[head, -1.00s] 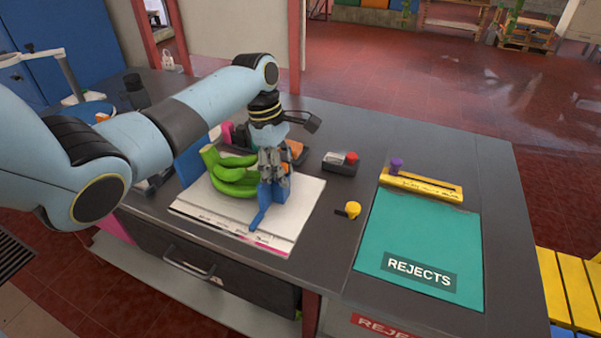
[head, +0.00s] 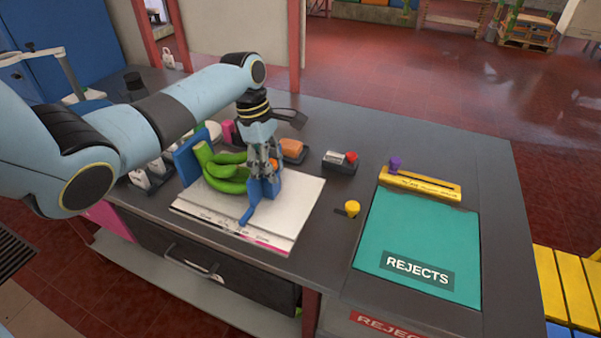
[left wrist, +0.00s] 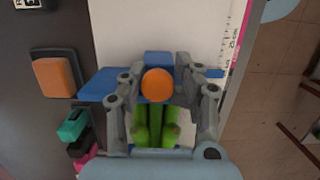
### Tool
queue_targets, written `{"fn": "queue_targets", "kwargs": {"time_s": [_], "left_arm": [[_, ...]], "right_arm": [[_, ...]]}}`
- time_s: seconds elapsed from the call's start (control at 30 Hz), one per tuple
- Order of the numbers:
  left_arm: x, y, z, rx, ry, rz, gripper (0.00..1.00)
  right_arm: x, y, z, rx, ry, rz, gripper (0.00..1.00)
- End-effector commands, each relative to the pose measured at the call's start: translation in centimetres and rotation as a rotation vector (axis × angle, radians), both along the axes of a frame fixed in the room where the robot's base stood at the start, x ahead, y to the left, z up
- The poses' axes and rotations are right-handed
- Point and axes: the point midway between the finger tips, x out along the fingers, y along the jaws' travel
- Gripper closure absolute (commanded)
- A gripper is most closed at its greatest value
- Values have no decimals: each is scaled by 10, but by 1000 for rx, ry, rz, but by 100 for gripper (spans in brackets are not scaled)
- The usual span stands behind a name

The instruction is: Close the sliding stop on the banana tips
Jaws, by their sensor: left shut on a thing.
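The blue sliding stop (head: 268,190) stands on the white measuring board (head: 292,210), with an orange knob (left wrist: 158,84) on it. My left gripper (head: 264,176) is shut on the stop's knob from above; in the left wrist view its fingers stand on both sides of the knob. The green bananas (head: 226,172) lie on the board left of the stop, against the blue end plate (head: 190,158). They also show between my fingers in the left wrist view (left wrist: 154,126). My fingers hide whether the stop touches the tips. My right gripper is not in view.
A dark tray with an orange block (head: 292,147) lies behind the board. A small dark box with a red knob (head: 341,163) and a yellow knob (head: 352,208) stand to its right. Further right are a yellow gauge (head: 420,185) and the teal REJECTS mat (head: 415,240).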

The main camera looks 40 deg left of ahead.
Motion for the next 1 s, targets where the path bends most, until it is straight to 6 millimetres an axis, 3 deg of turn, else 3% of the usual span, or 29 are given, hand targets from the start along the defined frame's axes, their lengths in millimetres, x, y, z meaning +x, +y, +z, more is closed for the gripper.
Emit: {"fn": "queue_targets", "kwargs": {"time_s": [1.0], "left_arm": [[4,9,5,6,-17,1,92]], "right_arm": [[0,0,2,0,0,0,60]]}}
